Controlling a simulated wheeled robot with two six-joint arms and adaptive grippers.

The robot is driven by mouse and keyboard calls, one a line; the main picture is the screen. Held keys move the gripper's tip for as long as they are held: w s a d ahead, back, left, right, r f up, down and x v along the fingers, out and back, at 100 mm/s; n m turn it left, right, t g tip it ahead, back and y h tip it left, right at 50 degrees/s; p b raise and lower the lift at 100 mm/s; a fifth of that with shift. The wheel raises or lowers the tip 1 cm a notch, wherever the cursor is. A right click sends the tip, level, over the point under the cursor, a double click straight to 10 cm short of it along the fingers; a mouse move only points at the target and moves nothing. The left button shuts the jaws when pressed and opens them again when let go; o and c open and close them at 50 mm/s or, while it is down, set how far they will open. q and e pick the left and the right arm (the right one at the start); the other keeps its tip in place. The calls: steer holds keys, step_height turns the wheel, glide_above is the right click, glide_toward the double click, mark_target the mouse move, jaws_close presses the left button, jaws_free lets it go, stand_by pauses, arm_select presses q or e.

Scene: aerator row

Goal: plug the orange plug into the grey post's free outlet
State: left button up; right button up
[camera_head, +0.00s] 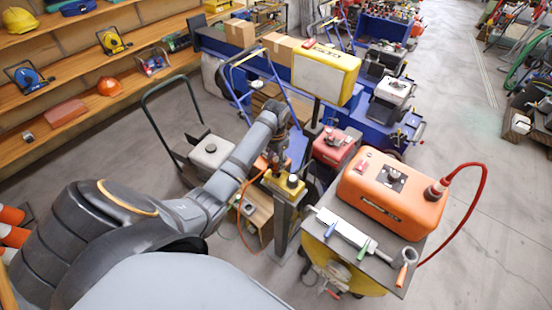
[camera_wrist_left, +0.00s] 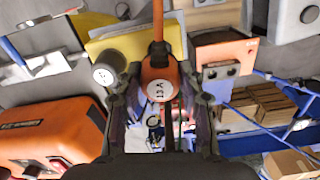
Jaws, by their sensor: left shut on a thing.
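My left gripper (camera_wrist_left: 158,120) is shut on the orange plug (camera_wrist_left: 160,88), which sits between its fingers with an orange cable leading away from it. In the head view my left gripper (camera_head: 277,150) is over the far side of the grey post (camera_head: 284,222). The post has a yellow top (camera_head: 281,184), and a dark round piece with a pale cap (camera_head: 292,181) stands on it. This capped piece also shows beside the gripper in the wrist view (camera_wrist_left: 108,70). The free outlet cannot be made out clearly, nor whether the plug touches the post. My right gripper is out of view.
An orange panel with a grey two-hole plate (camera_wrist_left: 222,72) is close beside the gripper. The orange cable (camera_head: 242,213) hangs left of the post. An orange machine (camera_head: 392,192) and a cart with tools stand to the right. A red unit (camera_head: 335,147) is behind.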

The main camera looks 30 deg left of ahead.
arm_select(q)
steer(key=shift+f+b, duration=0.8)
steer(key=shift+f, duration=1.45)
steer(key=o, duration=1.3)
steer(key=shift+c, duration=0.2)
steer(key=shift+r, duration=0.35)
step_height(320, 180, up, 7)
steer(key=shift+f, duration=0.1)
